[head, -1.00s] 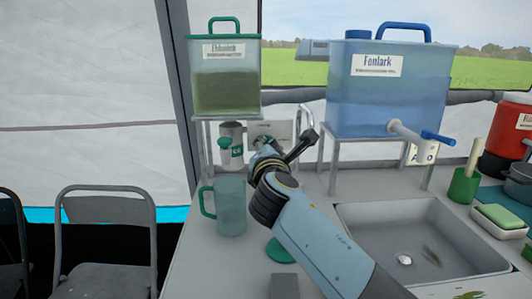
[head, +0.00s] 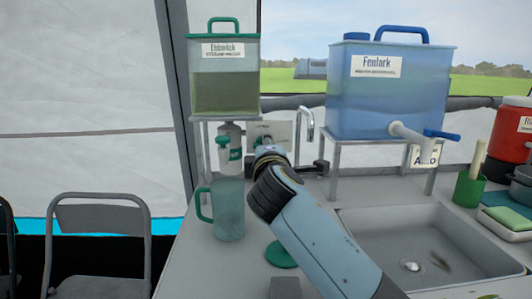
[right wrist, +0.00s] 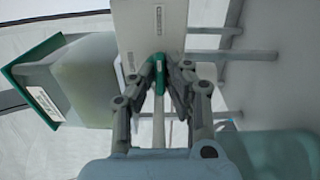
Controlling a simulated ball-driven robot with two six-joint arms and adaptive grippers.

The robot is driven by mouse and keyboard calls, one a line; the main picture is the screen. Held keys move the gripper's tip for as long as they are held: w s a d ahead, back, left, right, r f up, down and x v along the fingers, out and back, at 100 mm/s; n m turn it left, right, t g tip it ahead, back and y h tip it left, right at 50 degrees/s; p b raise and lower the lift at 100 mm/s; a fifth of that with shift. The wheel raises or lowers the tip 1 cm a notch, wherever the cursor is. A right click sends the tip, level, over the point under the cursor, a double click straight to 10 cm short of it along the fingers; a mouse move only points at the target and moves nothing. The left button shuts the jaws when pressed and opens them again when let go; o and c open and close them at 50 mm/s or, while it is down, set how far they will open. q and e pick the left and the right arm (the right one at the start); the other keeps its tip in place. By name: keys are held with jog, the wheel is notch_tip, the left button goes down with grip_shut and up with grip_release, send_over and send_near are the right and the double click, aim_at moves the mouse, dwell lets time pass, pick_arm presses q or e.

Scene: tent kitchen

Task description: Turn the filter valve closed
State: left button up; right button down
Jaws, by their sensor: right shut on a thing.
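A tank with a green lid (head: 224,85) and dark greenish water stands on a metal frame at the left in the head view. Below it hangs a white filter (head: 229,135) with green parts, beside a white panel (head: 280,130). In the right wrist view my right gripper (right wrist: 160,70) is shut on a small green handle (right wrist: 158,62), the filter valve, in front of the white panel (right wrist: 150,25). In the head view my own arm hides most of the valve and the fingertips of my right gripper (head: 266,152). My left gripper is not in view.
A clear jug with a green handle (head: 228,210) stands below the filter, left of my arm. A green disc (head: 281,254) lies on the counter. A blue tank (head: 390,95), a metal tap (head: 305,122) and a sink (head: 405,235) are to the right.

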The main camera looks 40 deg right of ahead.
jog(key=shift+f+m, duration=0.1)
jog(key=shift+m, duration=0.2)
jog(key=c, duration=1.4)
grip_release()
jog(key=shift+s, duration=0.15)
jog(key=v, duration=0.7)
jog(key=shift+s+a, duration=0.1)
jog(key=shift+s, duration=0.05)
